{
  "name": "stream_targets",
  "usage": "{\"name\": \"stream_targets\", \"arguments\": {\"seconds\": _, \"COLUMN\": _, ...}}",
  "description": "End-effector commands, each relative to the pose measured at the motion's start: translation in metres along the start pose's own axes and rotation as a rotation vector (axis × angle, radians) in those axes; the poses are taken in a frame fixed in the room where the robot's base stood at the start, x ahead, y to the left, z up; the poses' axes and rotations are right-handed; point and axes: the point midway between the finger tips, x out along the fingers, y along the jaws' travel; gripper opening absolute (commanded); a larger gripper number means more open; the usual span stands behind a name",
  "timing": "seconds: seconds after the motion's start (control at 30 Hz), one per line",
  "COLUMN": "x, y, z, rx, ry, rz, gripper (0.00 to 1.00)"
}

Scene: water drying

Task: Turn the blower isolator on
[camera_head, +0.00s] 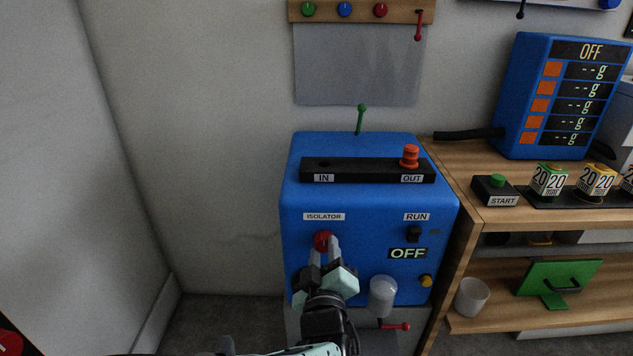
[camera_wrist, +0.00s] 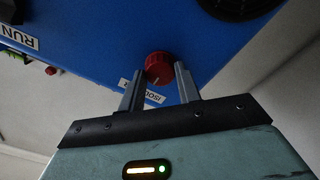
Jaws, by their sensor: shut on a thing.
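The blower is a blue box (camera_head: 368,205) with labels on its front. The red isolator knob (camera_head: 322,240) sits below the ISOLATOR label, on the left of the front face. My gripper (camera_head: 325,245) is at the knob, with one finger on each side of it, shut on it. In the wrist view the red knob (camera_wrist: 158,67) shows between the two fingertips (camera_wrist: 157,80), with a pale mark on its face. The ISOLATOR label there is partly hidden by a finger. The display (camera_head: 407,253) on the box reads OFF.
A black RUN switch (camera_head: 413,234) and a yellow button (camera_head: 426,281) are to the right. A clear white cup-like part (camera_head: 382,296) stands out close to my gripper's right. A wooden shelf (camera_head: 540,200) adjoins on the right; the left wall side is free.

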Motion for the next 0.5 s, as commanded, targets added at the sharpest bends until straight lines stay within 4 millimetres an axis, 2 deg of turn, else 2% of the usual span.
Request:
{"name": "stream_targets", "arguments": {"seconds": 0.27, "x": 0.0005, "y": 0.0002, "z": 0.0008, "rx": 0.136, "ry": -0.003, "rz": 0.001, "gripper": 0.11}}
{"name": "stream_targets", "arguments": {"seconds": 0.5, "x": 0.0003, "y": -0.0007, "z": 0.0012, "rx": 0.349, "ry": -0.004, "rz": 0.001, "gripper": 0.11}}
